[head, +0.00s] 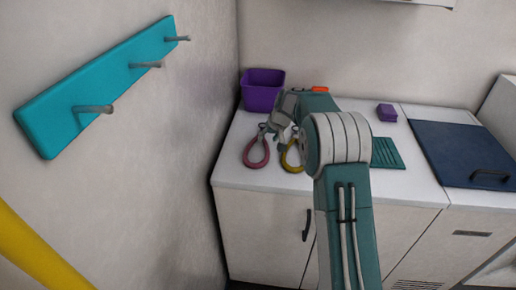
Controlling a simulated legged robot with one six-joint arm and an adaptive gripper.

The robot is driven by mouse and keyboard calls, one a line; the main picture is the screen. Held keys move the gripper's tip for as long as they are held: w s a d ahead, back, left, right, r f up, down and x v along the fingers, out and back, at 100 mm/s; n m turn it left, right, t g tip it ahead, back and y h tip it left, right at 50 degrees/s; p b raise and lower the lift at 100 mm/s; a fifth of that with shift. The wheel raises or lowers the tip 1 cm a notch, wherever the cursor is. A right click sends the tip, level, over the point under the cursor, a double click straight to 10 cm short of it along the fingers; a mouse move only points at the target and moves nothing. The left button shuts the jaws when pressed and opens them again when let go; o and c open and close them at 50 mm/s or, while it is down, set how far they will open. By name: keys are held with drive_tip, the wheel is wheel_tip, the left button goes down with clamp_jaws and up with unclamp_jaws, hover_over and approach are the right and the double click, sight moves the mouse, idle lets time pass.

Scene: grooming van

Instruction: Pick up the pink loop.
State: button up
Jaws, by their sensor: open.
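The pink loop (247,160) lies near the left front of the white counter, with a small clip at its upper end. A yellow loop (286,163) lies just right of it, partly hidden by my arm. My gripper (273,131) is above the counter, just over the upper end of the pink loop. It is open, and nothing shows held in it. I cannot tell whether the fingers touch the loop's clip.
A purple bin (262,90) stands at the back left of the counter (414,182). A teal ridged mat (389,154), a purple block (387,112) and a dark blue lid (462,153) are to the right. A teal rack with pegs (60,118) is on the left wall.

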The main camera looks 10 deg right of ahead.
drive_tip(key=x, duration=0.2)
drive_tip(key=shift+w+a+f, duration=0.1)
drive_tip(key=shift+w+f, duration=0.15)
drive_tip(key=shift+f, duration=0.05)
clamp_jaws()
